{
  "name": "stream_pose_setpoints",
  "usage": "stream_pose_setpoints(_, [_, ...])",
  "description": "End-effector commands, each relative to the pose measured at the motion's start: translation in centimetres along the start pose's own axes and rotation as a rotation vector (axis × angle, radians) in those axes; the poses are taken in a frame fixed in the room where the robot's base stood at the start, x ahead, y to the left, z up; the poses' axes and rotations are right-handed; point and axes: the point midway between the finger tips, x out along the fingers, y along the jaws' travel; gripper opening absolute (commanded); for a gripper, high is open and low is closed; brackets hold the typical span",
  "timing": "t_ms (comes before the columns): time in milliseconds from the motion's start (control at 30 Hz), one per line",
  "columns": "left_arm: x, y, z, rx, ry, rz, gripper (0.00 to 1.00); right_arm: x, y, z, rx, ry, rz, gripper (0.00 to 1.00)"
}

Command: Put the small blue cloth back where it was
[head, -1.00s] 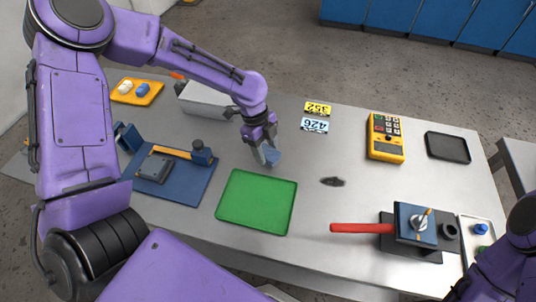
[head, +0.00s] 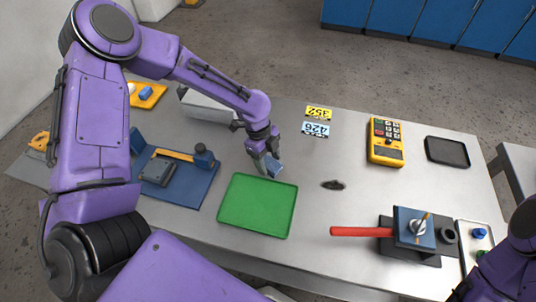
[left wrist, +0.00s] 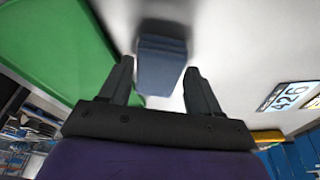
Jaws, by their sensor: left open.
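A small dark blue thing (head: 275,169), which looks like the folded blue cloth, is at the fingertips of my left gripper (head: 268,164). They are just beyond the far right corner of the green tray (head: 258,204). In the left wrist view the blue cloth (left wrist: 162,62) lies between the two fingers of my left gripper (left wrist: 160,85), which stand apart. A gap shows at each side of it. I cannot tell whether it touches the table. My right arm shows only at the lower right edge; its gripper is out of view.
A blue mat (head: 193,190) with a fixture is left of the green tray. A yellow tray (head: 150,99) is at the back left. A red-handled valve (head: 415,230), a yellow keypad device (head: 386,142) and a black tray (head: 447,151) are at right.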

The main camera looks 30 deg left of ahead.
Motion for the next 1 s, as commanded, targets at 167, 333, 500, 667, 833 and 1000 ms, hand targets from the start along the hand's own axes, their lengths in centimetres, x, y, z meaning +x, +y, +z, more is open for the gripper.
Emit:
stream_pose_setpoints(167, [-3.1,-0.2,0.0,0.000,0.001,-0.008,0.63,0.6,-0.1,0.2,0.000,0.000,0.000,0.43])
stream_pose_setpoints(333, [-7.7,-0.1,0.0,0.002,0.000,-0.007,0.63,1.1,-0.1,0.5,0.000,0.000,0.000,0.43])
stream_pose_setpoints(500, [-10.9,-0.1,0.0,0.000,0.000,-0.004,0.63,1.4,-0.1,0.6,0.000,0.000,0.000,0.43])
stream_pose_setpoints(667, [-12.1,0.0,0.0,0.000,0.000,-0.001,0.63,1.4,-0.1,0.6,0.000,0.000,0.000,0.43])
stream_pose_setpoints(833, [-12.2,0.0,0.0,0.000,0.000,0.000,0.63,1.4,-0.1,0.6,0.000,0.000,0.000,0.43])
stream_pose_setpoints(1000, [-12.2,0.0,0.0,0.000,0.000,0.000,0.63,1.4,-0.1,0.6,0.000,0.000,0.000,0.43])
